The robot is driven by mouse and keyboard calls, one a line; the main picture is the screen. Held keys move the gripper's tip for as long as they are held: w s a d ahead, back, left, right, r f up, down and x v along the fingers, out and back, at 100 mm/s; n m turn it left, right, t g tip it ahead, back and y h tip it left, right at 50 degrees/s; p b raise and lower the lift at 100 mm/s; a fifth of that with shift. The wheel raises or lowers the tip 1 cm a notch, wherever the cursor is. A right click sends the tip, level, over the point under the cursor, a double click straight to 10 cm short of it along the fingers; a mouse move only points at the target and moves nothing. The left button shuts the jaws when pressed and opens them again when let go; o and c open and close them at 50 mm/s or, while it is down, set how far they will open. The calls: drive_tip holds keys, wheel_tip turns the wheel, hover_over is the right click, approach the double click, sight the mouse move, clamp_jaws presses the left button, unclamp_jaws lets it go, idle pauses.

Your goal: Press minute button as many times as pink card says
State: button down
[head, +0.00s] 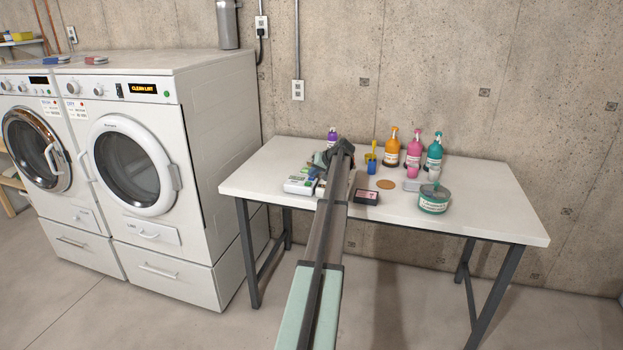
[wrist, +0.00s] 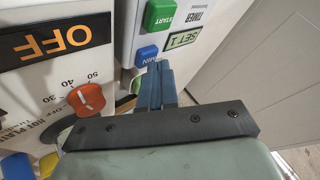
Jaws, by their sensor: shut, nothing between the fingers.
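In the wrist view, the timer (wrist: 208,12) is a white box with a blue MIN button (wrist: 146,54), a green START button (wrist: 163,13) and a display (wrist: 184,38) that reads "SET 1". My gripper (wrist: 158,68) is shut and empty, its dark blue fingertips right at the lower edge of the MIN button. Whether they touch it, I cannot tell. In the head view my arm hides much of the spot where the gripper works. I cannot make out a pink card for sure; a small dark box with a pinkish face (head: 367,198) lies on the table, its text unreadable.
Beside the timer in the wrist view is a white device with an OFF sign (wrist: 55,40) and an orange-red dial (wrist: 86,99). On the white table (head: 490,222) stand several pump bottles (head: 414,150) and a teal tub (head: 433,201). The table's right end is clear.

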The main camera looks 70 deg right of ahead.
sight(314, 178)
drive_tip(key=shift+f, duration=0.1)
idle(0.3)
drive_tip(key=shift+r, duration=0.9)
drive_tip(key=shift+r, duration=2.5)
drive_tip(key=shift+r, duration=0.1)
idle(0.8)
wheel_tip(314, 178, up, 4)
drive_tip(key=shift+f, duration=0.2)
drive_tip(key=shift+f, duration=0.15)
